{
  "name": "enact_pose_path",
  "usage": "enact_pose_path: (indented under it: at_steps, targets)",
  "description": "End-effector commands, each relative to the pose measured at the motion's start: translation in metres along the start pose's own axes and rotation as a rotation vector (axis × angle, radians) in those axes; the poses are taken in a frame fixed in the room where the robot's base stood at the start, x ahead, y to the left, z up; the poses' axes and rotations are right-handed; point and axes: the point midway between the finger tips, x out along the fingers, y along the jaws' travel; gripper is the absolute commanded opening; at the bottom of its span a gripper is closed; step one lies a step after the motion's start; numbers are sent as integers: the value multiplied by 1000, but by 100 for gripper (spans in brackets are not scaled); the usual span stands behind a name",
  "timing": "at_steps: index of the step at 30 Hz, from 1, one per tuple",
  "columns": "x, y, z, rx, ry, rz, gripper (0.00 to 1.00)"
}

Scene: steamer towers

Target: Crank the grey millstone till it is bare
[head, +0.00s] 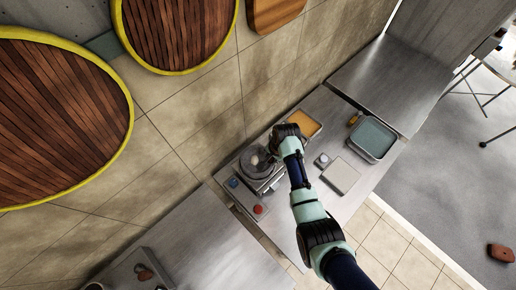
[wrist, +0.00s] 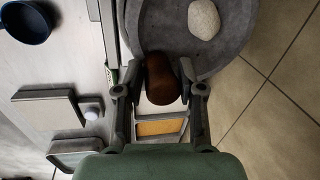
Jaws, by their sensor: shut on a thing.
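The grey millstone (head: 255,165) stands on the counter by the tiled wall. In the wrist view its round grey basin (wrist: 235,55) fills the upper right, with a pale rounded lump (wrist: 203,20) on it. The brown wooden crank handle (wrist: 162,80) lies between the fingers of my gripper (wrist: 160,90). My gripper is shut on this handle, at the millstone's edge. In the head view my gripper (head: 282,136) hides the handle and part of the stone.
An orange-filled tray (head: 303,122) stands behind my gripper. To the right are a small cup (head: 322,160), a pale square board (head: 341,175) and a blue-grey tray (head: 372,138). A red item (head: 258,209) and a blue item (head: 233,183) sit near the millstone.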

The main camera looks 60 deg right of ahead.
Motion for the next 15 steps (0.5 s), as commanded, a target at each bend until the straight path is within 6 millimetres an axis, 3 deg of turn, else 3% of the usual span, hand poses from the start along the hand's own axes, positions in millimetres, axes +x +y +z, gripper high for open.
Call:
enact_pose_path:
  at_steps: [4,15]
  targets:
    - [-4,7,14,-2,-5,5,8]
    - [1,7,14,0,-3,2,7]
